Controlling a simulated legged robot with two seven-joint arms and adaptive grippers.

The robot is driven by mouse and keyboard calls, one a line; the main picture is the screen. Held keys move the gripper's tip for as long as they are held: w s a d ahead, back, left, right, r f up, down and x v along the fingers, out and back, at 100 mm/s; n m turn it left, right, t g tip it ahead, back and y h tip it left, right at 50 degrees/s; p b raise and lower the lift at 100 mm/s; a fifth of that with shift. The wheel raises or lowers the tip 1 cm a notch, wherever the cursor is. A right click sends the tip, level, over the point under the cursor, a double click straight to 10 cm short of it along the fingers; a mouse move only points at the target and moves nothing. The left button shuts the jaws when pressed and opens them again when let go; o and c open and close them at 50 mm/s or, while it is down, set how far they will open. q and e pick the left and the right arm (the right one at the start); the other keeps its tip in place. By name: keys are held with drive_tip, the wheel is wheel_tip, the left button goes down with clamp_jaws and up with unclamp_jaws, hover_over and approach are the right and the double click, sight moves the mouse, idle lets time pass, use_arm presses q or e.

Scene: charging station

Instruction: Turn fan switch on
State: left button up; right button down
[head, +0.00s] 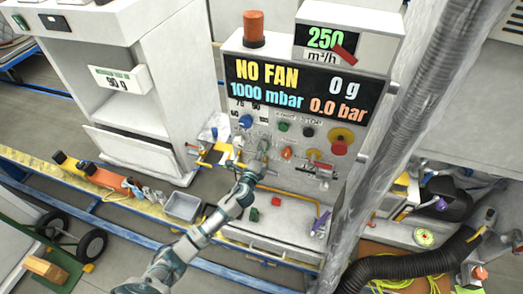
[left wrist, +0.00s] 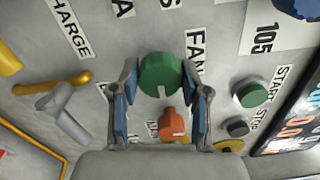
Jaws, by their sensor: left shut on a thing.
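The fan switch is a round green knob (left wrist: 161,76) with a pale pointer mark on the grey control panel. It sits beside a label reading "FAN" in the left wrist view. My left gripper (left wrist: 160,70) has one finger on each side of this knob and is shut on it. In the head view my left gripper (head: 262,152) is at the panel and covers the knob. The display (head: 290,92) above reads "NO FAN", 1000 mbar, 0 g and 0.0 bar. My right gripper is not in view.
An orange knob (left wrist: 172,121) sits close beside the green one, between the fingers. Start and stop buttons (left wrist: 250,93) and a grey lever (left wrist: 68,117) are nearby. A red emergency button (head: 339,147) is on the right. A thick grey hose (head: 440,80) runs past the panel's right side.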

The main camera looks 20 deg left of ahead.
use_arm(q)
drive_tip(key=shift+s+d+f, duration=0.1)
drive_tip(key=shift+f, duration=0.35)
drive_tip(key=o, duration=1)
drive_tip(key=shift+o, duration=0.6)
drive_tip(key=shift+r, duration=0.2)
drive_tip(key=s, duration=1.1)
drive_tip(key=shift+s+a, duration=0.3)
drive_tip(key=shift+s, duration=0.05)
